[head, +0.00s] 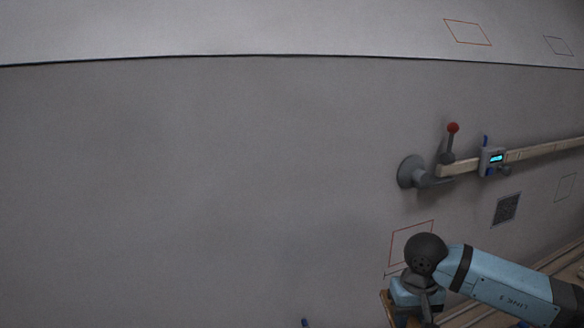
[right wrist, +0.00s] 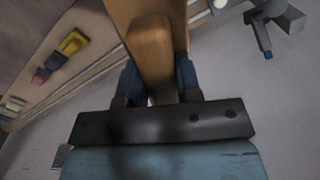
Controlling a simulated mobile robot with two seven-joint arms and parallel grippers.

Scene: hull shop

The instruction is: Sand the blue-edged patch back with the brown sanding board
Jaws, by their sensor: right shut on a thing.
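My right gripper (right wrist: 160,90) is shut on the brown sanding board (right wrist: 150,45), whose wooden body stands between the two blue fingers in the right wrist view. In the head view a brown bit of the board (head: 387,307) shows beside my right wrist at the bottom right, close to the grey hull wall; whether it touches the wall I cannot tell. No patch with a clearly blue edge shows. A red-edged patch (head: 400,243) is partly hidden behind my right wrist. My left gripper is not in view.
A suction mount (head: 410,172) with a red-knobbed lever holds a wooden batten (head: 545,149) carrying a gauge (head: 492,160). A dark patterned square (head: 507,209) is below. An orange-edged patch (head: 467,32) is higher up. A ledge (right wrist: 75,75) holds coloured items. The left wall is bare.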

